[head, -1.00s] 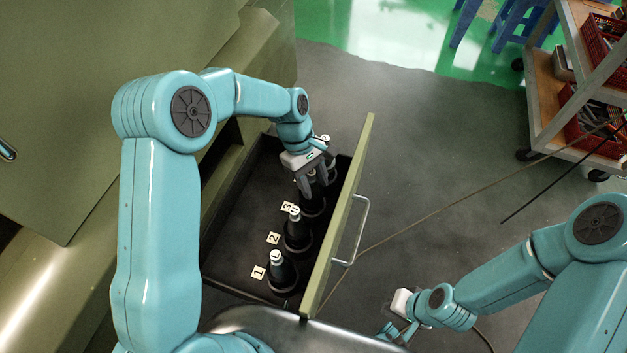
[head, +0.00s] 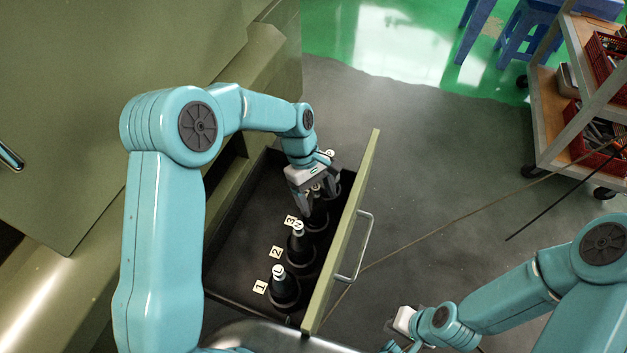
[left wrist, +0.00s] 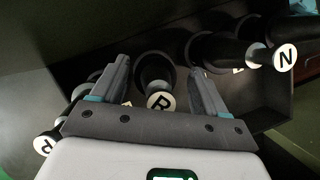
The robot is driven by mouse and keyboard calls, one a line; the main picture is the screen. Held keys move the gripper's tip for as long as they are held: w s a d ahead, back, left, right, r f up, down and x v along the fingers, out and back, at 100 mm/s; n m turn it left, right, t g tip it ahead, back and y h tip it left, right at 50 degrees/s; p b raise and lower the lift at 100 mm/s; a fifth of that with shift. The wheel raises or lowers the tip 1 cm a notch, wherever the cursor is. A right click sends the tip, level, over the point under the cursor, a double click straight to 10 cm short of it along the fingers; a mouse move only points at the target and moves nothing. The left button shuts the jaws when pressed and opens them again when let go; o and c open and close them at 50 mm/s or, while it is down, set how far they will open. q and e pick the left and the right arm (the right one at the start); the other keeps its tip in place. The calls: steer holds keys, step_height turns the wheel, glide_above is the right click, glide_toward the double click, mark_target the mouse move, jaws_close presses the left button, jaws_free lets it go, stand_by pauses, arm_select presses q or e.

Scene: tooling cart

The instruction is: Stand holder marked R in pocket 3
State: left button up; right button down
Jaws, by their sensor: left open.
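The holder marked R (left wrist: 160,101) is dark with a white lettered top.
A holder marked N (head: 298,230) stands by label 2, and another holder (head: 279,272) by label 1. A further holder (head: 329,155) stands beyond my left gripper. The drawer front (head: 343,230) with its handle is close on the right. Open floor and a cart (head: 545,120) lie beyond.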

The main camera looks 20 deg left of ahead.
arm_select(q)
steer(key=p+v, duration=0.3)
steer(key=v, duration=1.3)
steer(key=shift+s, duration=0.1)
